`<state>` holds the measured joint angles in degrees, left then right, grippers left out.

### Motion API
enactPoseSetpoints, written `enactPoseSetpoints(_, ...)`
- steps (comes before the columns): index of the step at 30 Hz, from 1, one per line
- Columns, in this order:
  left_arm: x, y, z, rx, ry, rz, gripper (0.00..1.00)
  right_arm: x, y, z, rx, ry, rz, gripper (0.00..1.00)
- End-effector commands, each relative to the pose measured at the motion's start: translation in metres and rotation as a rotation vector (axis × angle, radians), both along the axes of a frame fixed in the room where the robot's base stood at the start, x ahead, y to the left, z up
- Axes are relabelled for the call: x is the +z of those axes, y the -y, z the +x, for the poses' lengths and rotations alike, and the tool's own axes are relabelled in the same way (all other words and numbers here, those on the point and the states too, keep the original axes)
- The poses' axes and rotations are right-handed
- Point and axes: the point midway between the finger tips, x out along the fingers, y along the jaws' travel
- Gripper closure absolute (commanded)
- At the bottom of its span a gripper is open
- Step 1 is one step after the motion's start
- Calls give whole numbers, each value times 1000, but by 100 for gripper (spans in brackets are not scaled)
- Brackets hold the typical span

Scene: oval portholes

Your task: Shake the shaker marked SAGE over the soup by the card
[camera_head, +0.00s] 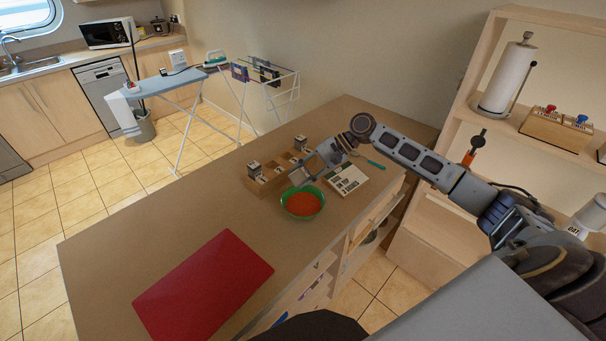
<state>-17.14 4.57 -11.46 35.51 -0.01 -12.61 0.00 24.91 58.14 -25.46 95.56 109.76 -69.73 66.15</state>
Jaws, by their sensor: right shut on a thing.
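The soup is orange-red in a green bowl (303,213) on the brown counter. A white card (346,180) with dark print lies just behind and right of the bowl; its small text is hard to read. My right gripper (312,169) is above the bowl's far edge, shut on a small shaker (299,177), which looks tilted and is partly hidden by the fingers. Its label cannot be read. A wooden rack (273,184) behind the bowl holds other shakers, one at its left end (254,169) and one at its far end (300,143). My left gripper is out of view.
A red board (203,287) lies at the counter's front left. A green-handled utensil (374,163) lies behind the card. Shelves with a paper towel roll (507,80) stand at right. The counter left of the rack is clear.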

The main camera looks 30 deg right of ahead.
Motion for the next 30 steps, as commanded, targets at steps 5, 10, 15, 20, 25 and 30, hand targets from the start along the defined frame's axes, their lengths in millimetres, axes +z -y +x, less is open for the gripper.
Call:
enactPoseSetpoints(5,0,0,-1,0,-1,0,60,1,0,0,0,0,0,90)
enactPoseSetpoints(10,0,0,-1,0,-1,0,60,1,0,0,0,0,0,90)
enactPoseSetpoints(15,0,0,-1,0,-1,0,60,-1,0,0,0,-1,1,90)
enactPoseSetpoints(20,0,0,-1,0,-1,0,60,-47,-1,0,-1,-4,3,90)
enactPoseSetpoints(25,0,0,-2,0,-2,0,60,-20,1,1,1,9,-4,90)
enactPoseSetpoints(30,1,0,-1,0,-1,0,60,0,0,0,0,-1,0,90)
